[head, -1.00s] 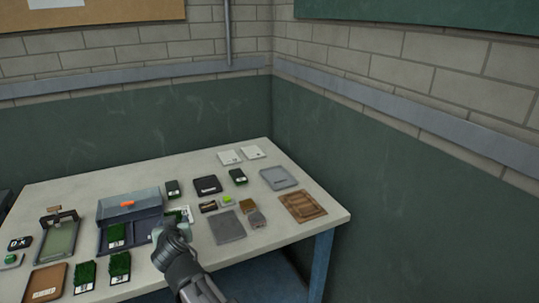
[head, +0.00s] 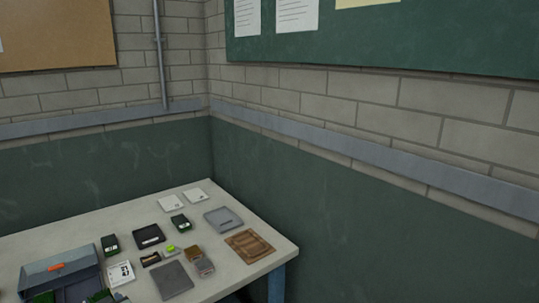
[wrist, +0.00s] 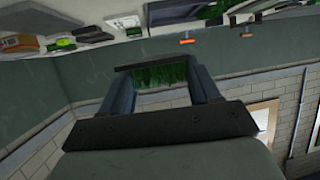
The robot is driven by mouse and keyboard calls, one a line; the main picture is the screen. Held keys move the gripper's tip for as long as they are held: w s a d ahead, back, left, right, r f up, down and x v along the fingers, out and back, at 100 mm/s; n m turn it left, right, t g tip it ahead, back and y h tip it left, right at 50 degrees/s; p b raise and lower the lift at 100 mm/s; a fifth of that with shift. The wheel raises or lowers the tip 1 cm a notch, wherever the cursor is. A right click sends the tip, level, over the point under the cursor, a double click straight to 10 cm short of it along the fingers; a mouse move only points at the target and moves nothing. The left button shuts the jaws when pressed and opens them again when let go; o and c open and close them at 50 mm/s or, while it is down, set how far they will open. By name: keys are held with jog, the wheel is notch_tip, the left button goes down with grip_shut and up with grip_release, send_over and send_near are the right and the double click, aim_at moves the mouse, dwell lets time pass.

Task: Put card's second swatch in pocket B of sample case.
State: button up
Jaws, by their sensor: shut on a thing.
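My gripper (wrist: 160,88) is shut on a green turf swatch (wrist: 158,74), which shows between its fingers under a dark bar in the wrist view. The sample case (head: 60,270), blue-grey with an orange latch, stands at the lower left of the head view. Its pockets are mostly cut off by the frame's bottom edge, so pocket B cannot be made out. A white card (head: 120,274) lies just right of the case. A bit of green turf (head: 101,296) shows at the bottom edge beside the case; I cannot tell whether it is the held swatch.
Farther right are a grey tray (head: 223,219) and a brown tray (head: 250,246) near the table's right edge.

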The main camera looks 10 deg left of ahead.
jog(key=s+a+r+n+g+y, duration=0.15)
jog(key=s+r+n+g, duration=0.4)
jog(key=s+r, duration=2.3)
jog(key=w+f+m+t, duration=0.2)
jog(key=w+f, duration=0.8)
jog(key=w+d+f+m+t+h, duration=0.1)
jog(key=w+f+m+t, duration=0.1)
jog(key=w+f, duration=0.8)
jog(key=w+f+m+t+h, duration=0.1)
jog(key=w+f+m+t, duration=0.1)
jog(key=w+f, duration=0.9)
jog(key=shift+w+d+f, duration=0.1)
jog(key=shift+w+d, duration=0.1)
jog(key=shift+d, duration=0.15)
jog(key=shift+w+a+f+m+t+h, duration=0.3)
jog(key=shift+w+f, duration=0.3)
jog(key=shift+w, duration=0.25)
jog(key=shift+m+t+h, duration=0.45)
jog(key=shift+m+t, duration=0.1)
jog(key=shift+m, duration=0.2)
jog(key=r, duration=0.1)
jog(key=w+a+r, duration=0.1)
jog(key=a+r, duration=0.1)
jog(key=r, duration=0.1)
jog(key=shift+w+a+r, duration=0.1)
jog(key=shift+w+a, duration=0.15)
jog(key=shift+w, duration=0.15)
